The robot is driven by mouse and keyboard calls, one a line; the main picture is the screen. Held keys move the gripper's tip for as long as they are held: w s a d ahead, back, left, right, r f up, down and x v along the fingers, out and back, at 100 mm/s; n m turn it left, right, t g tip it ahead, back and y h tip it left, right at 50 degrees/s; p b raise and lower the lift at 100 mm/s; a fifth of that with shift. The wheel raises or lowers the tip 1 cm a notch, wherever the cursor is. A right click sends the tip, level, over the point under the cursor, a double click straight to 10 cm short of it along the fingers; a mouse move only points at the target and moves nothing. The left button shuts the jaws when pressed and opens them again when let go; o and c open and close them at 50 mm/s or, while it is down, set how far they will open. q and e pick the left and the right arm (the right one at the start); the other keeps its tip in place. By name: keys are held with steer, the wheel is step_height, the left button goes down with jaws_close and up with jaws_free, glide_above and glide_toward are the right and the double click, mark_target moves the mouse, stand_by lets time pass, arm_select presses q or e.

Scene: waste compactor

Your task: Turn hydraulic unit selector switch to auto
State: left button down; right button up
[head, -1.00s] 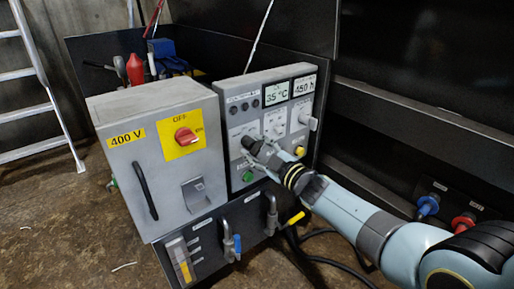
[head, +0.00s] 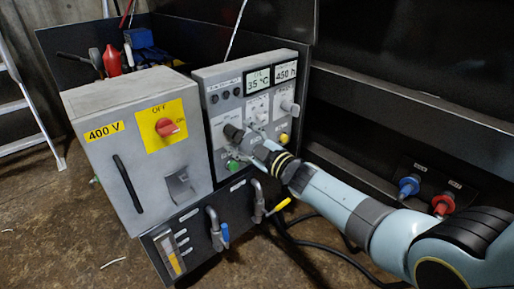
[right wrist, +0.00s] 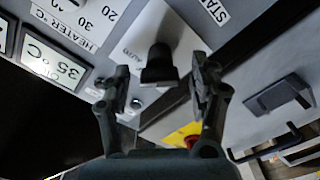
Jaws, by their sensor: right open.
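The selector switch (right wrist: 158,66) is a dark knob on a light plate in the right wrist view. An AUTO label (right wrist: 128,55) is beside it. I cannot tell which way the knob points. My right gripper (right wrist: 160,82) is open, with one finger on each side of the knob; contact is not clear. In the head view the right gripper (head: 246,141) is at the left part of the grey control panel (head: 204,84), where it largely hides the switch's plate. My left gripper is in neither view.
A green button (head: 233,166) and a yellow button (head: 283,138) are close to the gripper. Pipes with a blue valve handle (head: 225,233) are below.

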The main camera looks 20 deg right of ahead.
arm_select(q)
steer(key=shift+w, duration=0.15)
arm_select(e)
steer(key=v, duration=1.1)
steer(key=shift+s, duration=0.1)
